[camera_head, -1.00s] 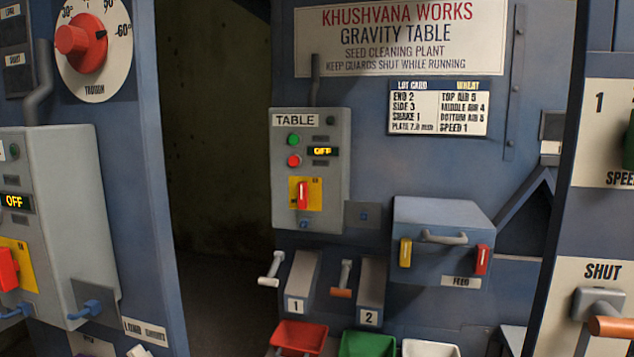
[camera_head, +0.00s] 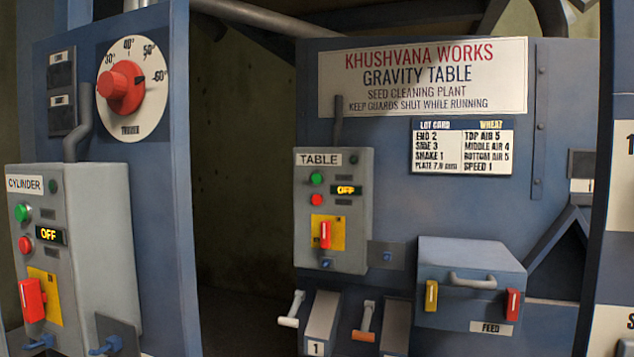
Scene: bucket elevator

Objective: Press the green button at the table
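The green button (camera_head: 316,179) is on the grey control box labelled TABLE (camera_head: 335,225), in the middle of the head view. A red button (camera_head: 317,200) sits just below it. The box's display (camera_head: 346,190) reads OFF. A red switch handle (camera_head: 325,235) on a yellow plate is lower on the same box. Neither of my grippers shows in this view.
A second box labelled CYLINDER (camera_head: 85,240) stands at the left with its own green button (camera_head: 22,213) and an OFF display. Below the TABLE box are two levers, with a white grip (camera_head: 288,322) and an orange grip (camera_head: 363,336). A FEED box (camera_head: 470,260) projects at the right.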

